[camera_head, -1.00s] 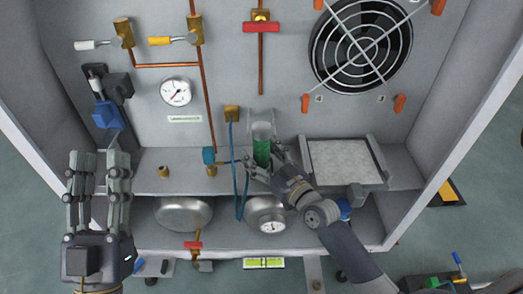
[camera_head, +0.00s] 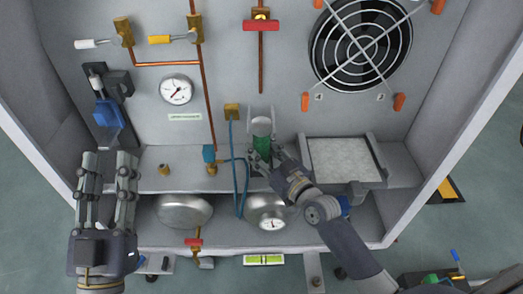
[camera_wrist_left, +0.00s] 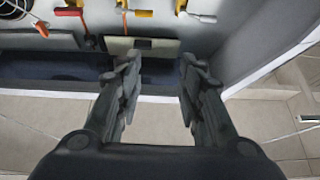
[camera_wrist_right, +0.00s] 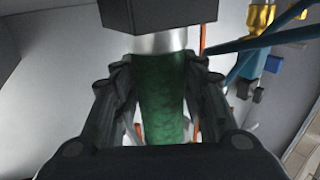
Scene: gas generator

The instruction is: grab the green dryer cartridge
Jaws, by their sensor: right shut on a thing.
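The green dryer cartridge (camera_head: 263,143) with its silver cap stands roughly upright at the grey bracket on the back panel. In the right wrist view, the cartridge (camera_wrist_right: 163,100) lies between the fingers, its silver top just under a dark block. My right gripper (camera_head: 262,161) is shut on the cartridge's lower part; its fingers hide the bottom end. I cannot tell whether the cartridge still touches the bracket. My left gripper (camera_head: 107,166) is open and empty at the cabinet's left front; it also shows open in the left wrist view (camera_wrist_left: 158,72).
A teal valve with a blue hose (camera_head: 236,180) is close left of my right gripper. A framed filter panel (camera_head: 342,160) is to the right. A round gauge (camera_head: 271,224) sits below.

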